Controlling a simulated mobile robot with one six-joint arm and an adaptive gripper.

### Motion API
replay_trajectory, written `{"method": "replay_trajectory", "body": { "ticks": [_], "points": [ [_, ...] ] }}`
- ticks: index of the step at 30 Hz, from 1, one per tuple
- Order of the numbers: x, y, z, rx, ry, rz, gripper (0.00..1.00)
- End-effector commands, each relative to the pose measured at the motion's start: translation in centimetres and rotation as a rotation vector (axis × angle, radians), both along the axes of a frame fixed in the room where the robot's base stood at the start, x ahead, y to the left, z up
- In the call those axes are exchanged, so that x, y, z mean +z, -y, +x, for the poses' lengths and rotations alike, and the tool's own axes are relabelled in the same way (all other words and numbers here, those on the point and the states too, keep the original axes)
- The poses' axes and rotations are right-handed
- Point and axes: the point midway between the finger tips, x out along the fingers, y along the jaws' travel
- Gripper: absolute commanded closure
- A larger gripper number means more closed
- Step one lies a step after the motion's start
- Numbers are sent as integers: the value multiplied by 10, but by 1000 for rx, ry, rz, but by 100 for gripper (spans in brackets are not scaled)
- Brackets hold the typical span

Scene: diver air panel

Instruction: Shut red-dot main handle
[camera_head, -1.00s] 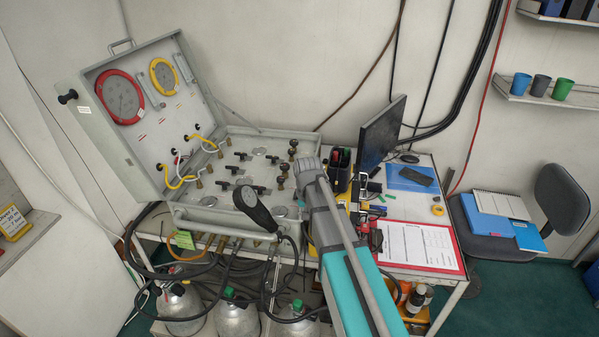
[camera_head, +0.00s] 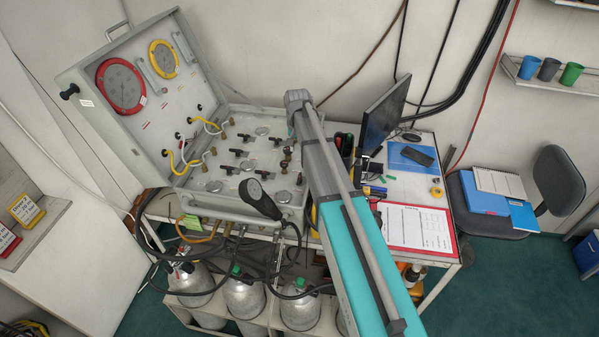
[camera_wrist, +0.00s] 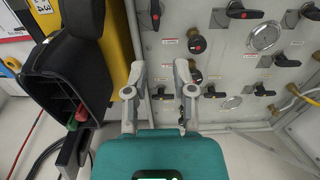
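The air panel's face (camera_wrist: 225,70) fills the right of the wrist view. A black bar handle with a red dot (camera_wrist: 242,12) lies crosswise near its top. Another black handle (camera_wrist: 155,15), upright, stands left of it; a reddish spot shows on it. A round black knob with a red dot (camera_wrist: 197,44) sits between and below them. I cannot tell which is the main handle. My gripper (camera_wrist: 158,72) is open, its two fingers apart over the panel's left edge, with nothing held. In the head view my arm hides the panel's right side and the fingertips are unclear.
A black holder (camera_wrist: 75,75) stands close left of my fingers, beside a yellow item (camera_wrist: 118,40).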

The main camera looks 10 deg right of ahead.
Motion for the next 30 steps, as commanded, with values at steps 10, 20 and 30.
{"method": "replay_trajectory", "body": {
  "ticks": [10,20,30],
  "points": [
    [-3,10,0,-13,0,0,66],
    [-20,11,0,-14,0,0,66],
    [-46,12,0,-14,0,0,66]
  ]
}}
